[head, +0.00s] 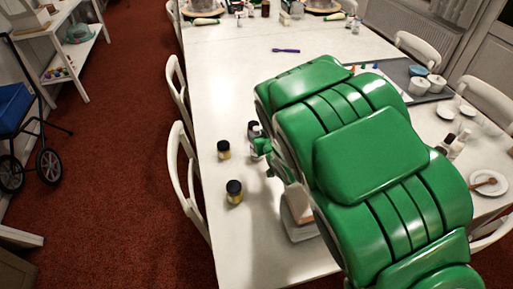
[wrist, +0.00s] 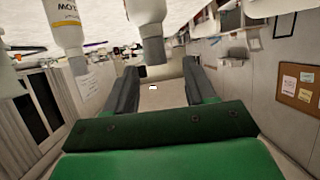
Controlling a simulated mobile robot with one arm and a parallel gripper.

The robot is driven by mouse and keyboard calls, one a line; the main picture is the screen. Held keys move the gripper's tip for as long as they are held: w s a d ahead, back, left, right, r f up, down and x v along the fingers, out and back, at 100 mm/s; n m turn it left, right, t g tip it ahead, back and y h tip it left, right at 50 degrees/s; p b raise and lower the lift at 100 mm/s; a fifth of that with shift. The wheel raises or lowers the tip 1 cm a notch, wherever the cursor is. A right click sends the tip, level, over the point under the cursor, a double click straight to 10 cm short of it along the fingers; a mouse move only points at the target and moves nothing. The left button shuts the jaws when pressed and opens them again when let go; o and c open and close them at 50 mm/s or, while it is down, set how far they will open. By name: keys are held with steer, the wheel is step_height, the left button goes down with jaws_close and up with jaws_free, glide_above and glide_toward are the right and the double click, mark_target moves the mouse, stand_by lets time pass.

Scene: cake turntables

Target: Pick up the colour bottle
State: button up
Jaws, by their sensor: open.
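The wrist view is upside down, with the table at its top. In it my gripper (wrist: 165,80) has its two dark fingers spread apart, with nothing between them. A white bottle with a grey cap (wrist: 148,14) stands close to the fingertips, its cap near the left finger. A second white bottle with a label (wrist: 65,20) stands further left. In the head view my green arm covers much of the table and most of my gripper. A dark-capped bottle (head: 254,130) shows at the arm's left edge, partly hidden. I cannot tell which is the colour bottle.
Two dark-lidded jars (head: 224,151) (head: 234,193) stand near the left edge of the white table (head: 215,80). White bottles (head: 457,146) and a plate (head: 489,183) are at the right. A purple tool (head: 286,50) lies further back. Chairs line both sides.

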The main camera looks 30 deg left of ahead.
mark_target(258, 131)
steer(key=shift+w+a+f, duration=0.5)
steer(key=shift+w+f, duration=0.1)
steer(key=shift+w, duration=0.05)
steer(key=shift+x, duration=1.65)
steer(key=shift+d, duration=0.1)
jaws_close()
